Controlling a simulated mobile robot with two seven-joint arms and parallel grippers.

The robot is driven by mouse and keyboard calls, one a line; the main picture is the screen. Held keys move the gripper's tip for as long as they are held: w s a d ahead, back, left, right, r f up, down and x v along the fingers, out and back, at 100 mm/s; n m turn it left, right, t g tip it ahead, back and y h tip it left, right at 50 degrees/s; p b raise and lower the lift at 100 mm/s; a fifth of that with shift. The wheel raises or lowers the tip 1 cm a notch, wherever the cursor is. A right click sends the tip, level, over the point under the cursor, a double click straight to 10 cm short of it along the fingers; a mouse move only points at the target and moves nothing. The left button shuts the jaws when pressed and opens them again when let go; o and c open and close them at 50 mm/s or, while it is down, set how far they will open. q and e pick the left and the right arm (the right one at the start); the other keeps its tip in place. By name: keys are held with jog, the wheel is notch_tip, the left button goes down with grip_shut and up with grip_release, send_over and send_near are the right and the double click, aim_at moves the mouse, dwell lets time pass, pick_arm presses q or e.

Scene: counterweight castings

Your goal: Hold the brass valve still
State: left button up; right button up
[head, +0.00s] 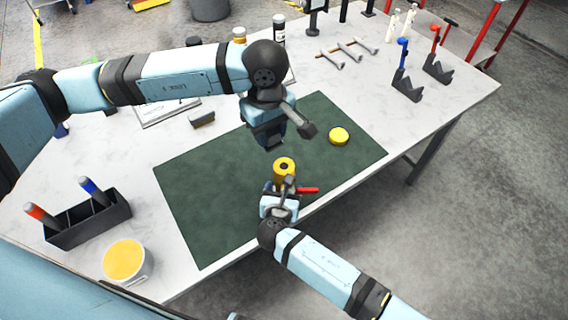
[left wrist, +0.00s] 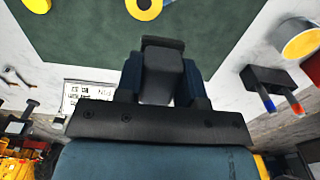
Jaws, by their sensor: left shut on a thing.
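The brass valve (head: 284,168) is a yellow upright cylinder with a dark hole in its top, near the front edge of the green mat. Its red lever (head: 307,190) points right. It also shows at the top edge of the left wrist view (left wrist: 145,10). My right gripper (head: 281,187) is at its lower part; the wrist hides whether the fingers close on it. My left gripper (head: 268,143) is above and behind the valve, apart from it. It is shut on a dark grey block (left wrist: 161,78), best seen in the left wrist view.
The green mat (head: 205,200) covers the middle of the pale table. A yellow round piece (head: 339,136) lies on it to the right. A black holder with markers (head: 90,220) and a yellow-topped tub (head: 125,260) stand left. Tools and two dark stands (head: 407,88) occupy the back right.

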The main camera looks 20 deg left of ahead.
jog(key=v, duration=1.2)
jog(key=shift+s, duration=0.1)
